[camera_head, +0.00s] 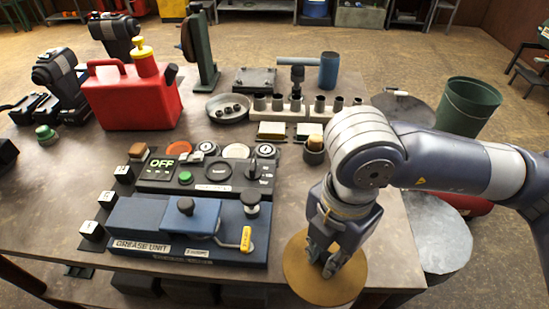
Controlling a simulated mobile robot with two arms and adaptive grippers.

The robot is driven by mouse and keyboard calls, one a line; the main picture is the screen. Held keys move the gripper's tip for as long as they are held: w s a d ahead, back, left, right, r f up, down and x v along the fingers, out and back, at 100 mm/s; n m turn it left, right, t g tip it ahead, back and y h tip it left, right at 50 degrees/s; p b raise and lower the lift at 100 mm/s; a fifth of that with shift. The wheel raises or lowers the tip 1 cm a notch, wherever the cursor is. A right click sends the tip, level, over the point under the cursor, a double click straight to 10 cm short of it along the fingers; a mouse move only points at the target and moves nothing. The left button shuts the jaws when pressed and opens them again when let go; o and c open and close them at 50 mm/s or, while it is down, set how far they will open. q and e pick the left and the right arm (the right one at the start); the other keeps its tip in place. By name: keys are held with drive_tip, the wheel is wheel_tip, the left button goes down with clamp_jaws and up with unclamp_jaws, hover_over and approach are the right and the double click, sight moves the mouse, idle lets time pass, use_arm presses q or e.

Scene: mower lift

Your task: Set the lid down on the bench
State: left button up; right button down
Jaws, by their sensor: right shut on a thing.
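The lid is a round, flat, brownish-gold disc (296,268) at the front right of the bench (390,240). My right gripper (328,268) reaches down over the middle of the lid and is shut on it. The fingers hide the part they hold. The lid appears level, close to the bench top; I cannot tell whether it touches. My left gripper is not in view.
A blue grease unit (170,232) stands just left of the lid, with a black control panel (205,175) behind it. A red fuel can (135,97) stands at the back left. A green bin (467,105) is on the floor beyond the right edge.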

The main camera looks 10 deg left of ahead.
drive_tip(key=shift+w+d+p, duration=0.2)
drive_tip(key=shift+w, duration=0.35)
drive_tip(key=shift+w+d+p, duration=0.2)
drive_tip(key=shift+w, duration=0.3)
drive_tip(key=w+d+p, duration=0.1)
drive_tip(key=w+d, duration=0.1)
drive_tip(key=w, duration=0.2)
drive_tip(key=w+d+p, duration=0.1)
drive_tip(key=w+d, duration=0.1)
drive_tip(key=w, duration=0.2)
drive_tip(key=w+d+f+p, duration=0.1)
drive_tip(key=w+d+p, duration=0.1)
drive_tip(key=w, duration=0.1)
drive_tip(key=shift+w+d+f, duration=0.1)
drive_tip(key=shift+w, duration=0.3)
drive_tip(key=shift+w+d+f, duration=0.1)
drive_tip(key=shift+w+d, duration=0.05)
drive_tip(key=shift+w, duration=0.1)
wheel_tip(320, 180, down, 3)
drive_tip(key=shift+r+p, duration=0.15)
drive_tip(key=shift+p, duration=0.7)
drive_tip(key=shift+f, duration=0.45)
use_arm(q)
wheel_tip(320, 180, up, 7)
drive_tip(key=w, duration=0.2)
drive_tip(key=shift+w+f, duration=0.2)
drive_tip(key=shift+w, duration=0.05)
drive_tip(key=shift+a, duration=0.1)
